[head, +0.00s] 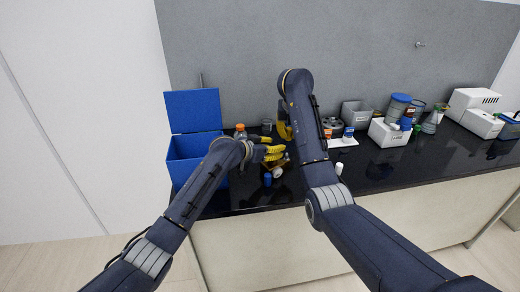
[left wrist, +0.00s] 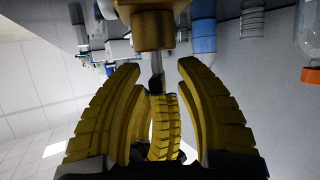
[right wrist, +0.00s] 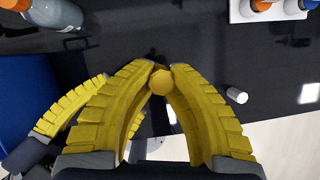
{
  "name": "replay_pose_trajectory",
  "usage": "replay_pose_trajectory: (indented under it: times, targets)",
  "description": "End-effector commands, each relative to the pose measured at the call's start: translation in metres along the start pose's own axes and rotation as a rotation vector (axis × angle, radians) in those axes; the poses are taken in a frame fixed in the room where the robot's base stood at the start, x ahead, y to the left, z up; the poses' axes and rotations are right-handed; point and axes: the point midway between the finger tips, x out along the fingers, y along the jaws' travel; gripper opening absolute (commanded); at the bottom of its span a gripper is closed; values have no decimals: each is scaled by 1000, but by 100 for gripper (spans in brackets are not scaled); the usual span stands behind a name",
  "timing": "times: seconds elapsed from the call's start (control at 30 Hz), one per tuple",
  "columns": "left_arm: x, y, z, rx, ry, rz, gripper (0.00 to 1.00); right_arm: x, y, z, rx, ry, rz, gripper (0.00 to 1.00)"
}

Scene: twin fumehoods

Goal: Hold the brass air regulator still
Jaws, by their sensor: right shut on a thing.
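My right gripper (head: 284,124) is over the bench near the back wall. In the right wrist view its two yellow fingers (right wrist: 160,75) close on a small brass-coloured faceted piece, the visible end of the brass air regulator (right wrist: 163,86). In the left wrist view a brass body (left wrist: 152,28) with a silver stem shows at the top centre; I cannot tell whether it is the same part. My left gripper (head: 274,148) is beside and below the right one, its yellow fingers spread. In its own view these fingers (left wrist: 158,75) stand apart around the stem, with no clear grip.
An open blue box (head: 197,152) stands at the left. An orange-capped bottle (head: 240,132) is beside the left hand. A blue-capped vial (head: 267,179) and a small white cylinder (head: 339,168) are near the front edge. Jars and white holders (head: 390,132) fill the right side.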

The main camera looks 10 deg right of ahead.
Motion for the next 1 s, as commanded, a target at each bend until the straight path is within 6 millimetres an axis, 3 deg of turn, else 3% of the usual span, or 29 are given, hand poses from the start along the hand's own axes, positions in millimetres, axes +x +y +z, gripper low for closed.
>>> replay_pose_trajectory:
  times: [0.53, 0.73, 1.0]
  targets:
    - [-82, 0, 0, 1, 0, -1, 35, 0, 0, 0, 0, 0, 0, 2]
    - [-96, 0, 0, 1, -1, 0, 35, 0, 0, 0, 0, 0, 0, 2]
    - [-101, 0, 0, 0, -1, 0, 35, 0, 0, 0, 0, 0, 0, 2]
